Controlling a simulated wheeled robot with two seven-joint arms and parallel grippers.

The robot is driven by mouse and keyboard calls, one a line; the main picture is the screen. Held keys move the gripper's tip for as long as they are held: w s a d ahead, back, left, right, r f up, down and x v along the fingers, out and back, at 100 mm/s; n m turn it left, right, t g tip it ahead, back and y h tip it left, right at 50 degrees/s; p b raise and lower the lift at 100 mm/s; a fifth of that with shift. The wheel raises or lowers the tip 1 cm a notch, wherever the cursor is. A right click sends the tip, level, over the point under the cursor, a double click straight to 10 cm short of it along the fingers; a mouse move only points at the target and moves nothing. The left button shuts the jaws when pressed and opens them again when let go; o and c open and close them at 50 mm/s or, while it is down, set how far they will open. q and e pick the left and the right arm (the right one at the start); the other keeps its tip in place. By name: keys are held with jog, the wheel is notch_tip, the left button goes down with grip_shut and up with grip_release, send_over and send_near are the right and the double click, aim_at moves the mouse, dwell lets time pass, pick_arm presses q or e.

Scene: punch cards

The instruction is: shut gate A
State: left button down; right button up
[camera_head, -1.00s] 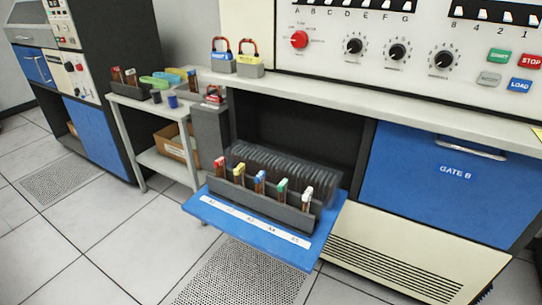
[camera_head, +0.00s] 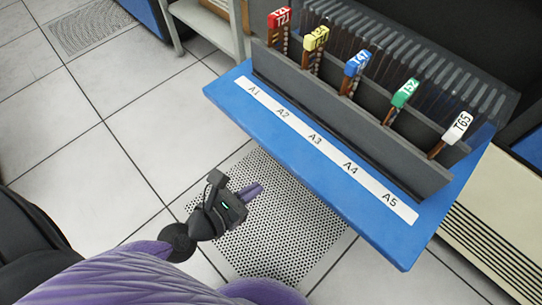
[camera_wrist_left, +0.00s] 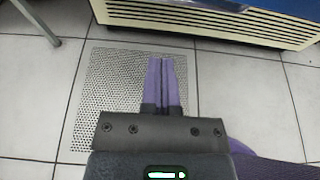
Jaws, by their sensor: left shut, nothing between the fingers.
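Gate A is a blue panel (camera_head: 345,190) hanging open, lowered to about level, with a white label strip (camera_head: 290,130) reading A1 to A5. A dark grey rack (camera_head: 330,120) stands on it and holds cards with red, yellow, blue, green and white tabs. My left gripper (camera_head: 256,187) is shut and empty, left of and below the gate's front edge, over the floor and apart from the panel. Its two purple fingers lie together in the left wrist view (camera_wrist_left: 161,62). My right gripper is not in view.
A perforated floor tile (camera_head: 290,220) lies under my left gripper. A beige grille panel (camera_head: 500,235) stands right of the gate and also shows in the left wrist view (camera_wrist_left: 230,22). A light shelf stand (camera_head: 215,30) is at the upper left. The floor at left is clear.

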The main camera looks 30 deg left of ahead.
pick_arm(q)
jog(key=w+d+r+p, duration=0.1)
jog(key=w+d+p, duration=0.1)
jog(key=w, duration=0.3)
jog(key=shift+w+r+p, duration=0.35)
jog(key=shift+w+p, duration=0.05)
jog(key=shift+p, duration=0.4)
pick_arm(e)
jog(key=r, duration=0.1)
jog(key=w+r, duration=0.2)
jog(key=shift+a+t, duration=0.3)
pick_arm(q)
jog(key=shift+r, duration=0.1)
